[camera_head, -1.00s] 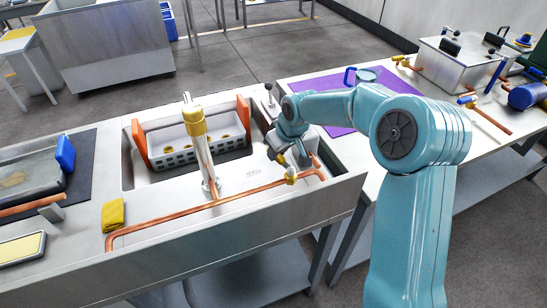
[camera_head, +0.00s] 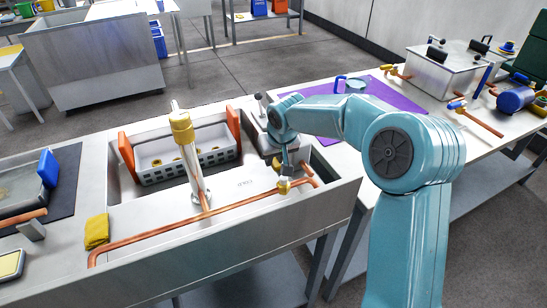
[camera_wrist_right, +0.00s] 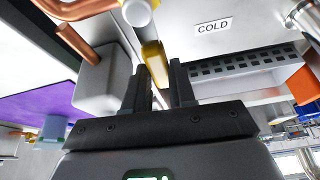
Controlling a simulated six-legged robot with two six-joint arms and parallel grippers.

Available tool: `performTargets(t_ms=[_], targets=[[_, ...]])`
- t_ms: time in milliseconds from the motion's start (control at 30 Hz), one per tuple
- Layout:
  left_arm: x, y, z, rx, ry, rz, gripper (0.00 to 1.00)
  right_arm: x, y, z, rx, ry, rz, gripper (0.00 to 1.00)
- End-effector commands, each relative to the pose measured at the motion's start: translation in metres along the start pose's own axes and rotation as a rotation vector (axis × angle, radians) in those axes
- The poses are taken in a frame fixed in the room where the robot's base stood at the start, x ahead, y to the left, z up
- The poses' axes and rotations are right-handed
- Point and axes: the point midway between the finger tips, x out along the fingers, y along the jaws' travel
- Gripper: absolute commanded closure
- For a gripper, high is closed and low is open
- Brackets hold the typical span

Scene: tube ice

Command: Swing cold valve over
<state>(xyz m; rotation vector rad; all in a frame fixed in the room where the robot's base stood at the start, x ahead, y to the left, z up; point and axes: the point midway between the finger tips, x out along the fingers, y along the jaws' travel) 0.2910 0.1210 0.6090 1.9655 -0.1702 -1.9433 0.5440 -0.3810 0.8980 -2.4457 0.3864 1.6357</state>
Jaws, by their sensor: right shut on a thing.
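The cold valve is a yellow lever on the copper pipe at the sink's right end; in the head view its yellow part (camera_head: 284,187) shows just under my right gripper (camera_head: 287,174). In the right wrist view, the yellow lever (camera_wrist_right: 155,62) lies between the two dark fingers of my right gripper (camera_wrist_right: 158,88), which is shut on it. A white "COLD" label (camera_wrist_right: 213,26) shows on the sink surface to the right of the lever. The lever's far end and exact angle are partly hidden by my gripper. My left gripper is not in view.
The copper pipe (camera_head: 150,238) runs along the sink front. A tall faucet (camera_head: 190,160) stands left of the valve, before a white basket (camera_head: 188,150) with orange ends. A grey block (camera_wrist_right: 103,78) stands close beside my right fingers. A yellow sponge (camera_head: 97,232) lies left.

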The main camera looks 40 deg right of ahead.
Motion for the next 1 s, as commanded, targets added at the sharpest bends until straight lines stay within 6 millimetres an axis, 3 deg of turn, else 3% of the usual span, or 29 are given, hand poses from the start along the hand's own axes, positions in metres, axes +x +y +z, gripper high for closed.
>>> performTargets(t_ms=[133, 167, 233, 667, 867, 1000], targets=[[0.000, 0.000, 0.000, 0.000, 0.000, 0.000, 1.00, -0.001, 0.006, -0.001, 0.009, 0.003, 0.010, 1.00], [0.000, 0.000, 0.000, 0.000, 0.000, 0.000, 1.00, -0.001, 0.007, -0.001, 0.009, 0.004, 0.010, 0.72], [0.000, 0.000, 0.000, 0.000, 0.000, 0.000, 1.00, -0.001, 0.007, -0.001, 0.009, 0.003, 0.010, 0.51], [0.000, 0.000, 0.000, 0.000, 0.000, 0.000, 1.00, -0.004, 0.003, -0.001, 0.002, 0.003, 0.005, 0.51], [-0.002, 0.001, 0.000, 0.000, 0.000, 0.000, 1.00, -0.037, 0.003, -0.002, 0.002, 0.008, 0.004, 0.51], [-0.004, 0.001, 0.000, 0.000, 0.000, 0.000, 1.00, -0.075, 0.002, -0.002, 0.003, 0.008, 0.005, 0.51]])
